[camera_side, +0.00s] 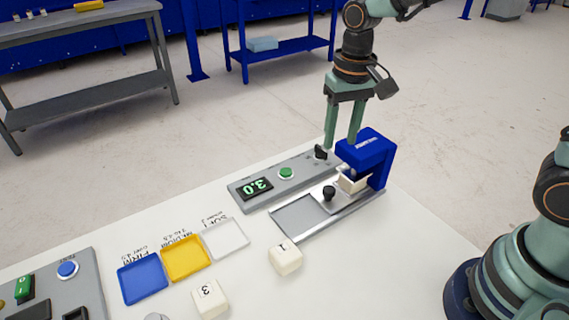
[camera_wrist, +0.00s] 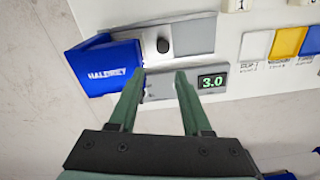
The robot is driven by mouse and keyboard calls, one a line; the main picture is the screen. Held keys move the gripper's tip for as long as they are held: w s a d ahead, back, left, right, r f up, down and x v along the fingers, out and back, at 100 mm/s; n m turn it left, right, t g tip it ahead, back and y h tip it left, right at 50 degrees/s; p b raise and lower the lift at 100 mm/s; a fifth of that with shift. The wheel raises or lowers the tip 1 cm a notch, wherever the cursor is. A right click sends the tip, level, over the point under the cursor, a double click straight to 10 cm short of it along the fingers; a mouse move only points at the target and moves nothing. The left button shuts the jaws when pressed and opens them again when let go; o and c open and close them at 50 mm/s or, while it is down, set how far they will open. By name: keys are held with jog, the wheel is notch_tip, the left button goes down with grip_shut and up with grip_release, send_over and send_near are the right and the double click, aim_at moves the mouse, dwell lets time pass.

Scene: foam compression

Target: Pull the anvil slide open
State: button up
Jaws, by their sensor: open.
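The anvil slide (camera_side: 310,203) is a grey plate with a black knob (camera_side: 329,193), lying on a metal track in front of the blue press (camera_side: 372,158). A pale block (camera_side: 352,183) sits under the press head, just behind the knob. The track's left end is bare. In the wrist view the slide (camera_wrist: 195,36) and its knob (camera_wrist: 163,46) lie just beyond my fingertips, beside the press (camera_wrist: 108,68). My gripper (camera_side: 341,143) is open and empty, pointing down above the press's control strip. It also shows in the wrist view (camera_wrist: 160,73); nothing is between the fingers.
The control strip (camera_side: 248,203) has a display reading 3.0, a green button (camera_side: 286,173) and a black switch (camera_side: 320,152) close to my fingertips. Blue, yellow (camera_side: 185,257) and white trays and blocks marked 1 (camera_side: 285,257) and 3 (camera_side: 210,299) stand to the left.

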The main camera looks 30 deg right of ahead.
aim_at(329, 189)
jog(key=f, duration=1.3)
jog(key=shift+w+a+f, duration=0.2)
jog(key=shift+w+a, duration=0.05)
jog(key=shift+a, duration=0.15)
grip_shut()
dwell(0.9)
